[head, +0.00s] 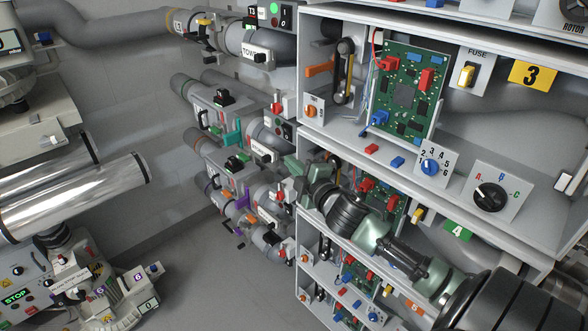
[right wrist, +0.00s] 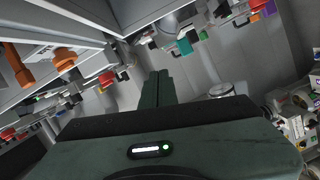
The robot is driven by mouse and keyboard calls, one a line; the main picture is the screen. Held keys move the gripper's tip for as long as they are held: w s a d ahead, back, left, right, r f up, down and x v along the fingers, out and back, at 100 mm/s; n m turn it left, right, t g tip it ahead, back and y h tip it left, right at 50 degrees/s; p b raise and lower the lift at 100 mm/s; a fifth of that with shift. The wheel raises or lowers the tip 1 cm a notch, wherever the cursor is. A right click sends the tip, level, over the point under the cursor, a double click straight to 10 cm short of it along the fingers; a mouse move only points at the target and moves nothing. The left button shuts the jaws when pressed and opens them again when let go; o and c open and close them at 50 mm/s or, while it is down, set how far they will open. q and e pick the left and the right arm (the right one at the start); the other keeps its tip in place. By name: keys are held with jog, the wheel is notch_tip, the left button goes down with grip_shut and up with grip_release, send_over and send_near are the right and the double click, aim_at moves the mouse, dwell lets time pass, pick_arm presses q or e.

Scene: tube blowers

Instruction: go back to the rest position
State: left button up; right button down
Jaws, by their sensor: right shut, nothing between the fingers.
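My right gripper (head: 294,166) is at the end of my dark arm, which comes in from the lower right in the head view. It is in front of the shelf's left edge, level with the second bay. In the right wrist view its two green fingers (right wrist: 157,88) are together, with nothing between them. My left gripper is in neither view.
Shelf bays (head: 375,147) with a circuit board (head: 404,88), a fuse panel (head: 469,72) and knobs (head: 490,197) fill the right. Several grey tube blowers (head: 270,50) line the wall behind the gripper. A machine with shiny cylinders (head: 80,195) stands left. Floor (head: 185,260) is clear between.

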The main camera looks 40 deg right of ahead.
jog(key=shift+s+d+f, duration=0.1)
jog(key=shift+s, duration=0.2)
dwell(0.4)
